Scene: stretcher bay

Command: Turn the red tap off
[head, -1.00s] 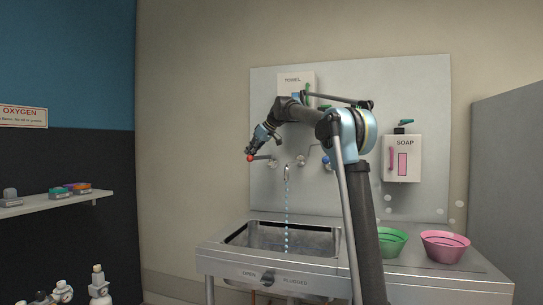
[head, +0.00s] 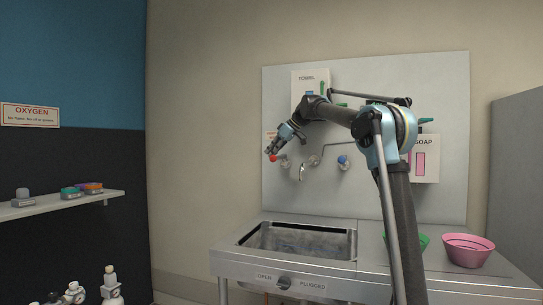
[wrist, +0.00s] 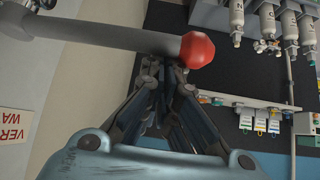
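The red tap's round red knob (head: 272,158) is at the left of the wall taps in the head view. In the wrist view the red knob (wrist: 197,50) ends a grey lever (wrist: 110,37) that crosses the top of the picture. My gripper (head: 273,151) is at the red knob. In the wrist view my gripper (wrist: 163,65) has its fingertips close together, right beside the lever near the knob, with nothing seen between them. The lever partly hides the tips, so contact is unclear. No water shows below the spout (head: 301,172).
A blue-knobbed tap (head: 343,161) is to the right of the spout. Below is a steel sink (head: 300,257) with a plug knob (head: 284,283). Green (head: 423,242) and pink (head: 468,250) bowls stand on the counter at right. A soap dispenser (head: 427,160) hangs behind my arm.

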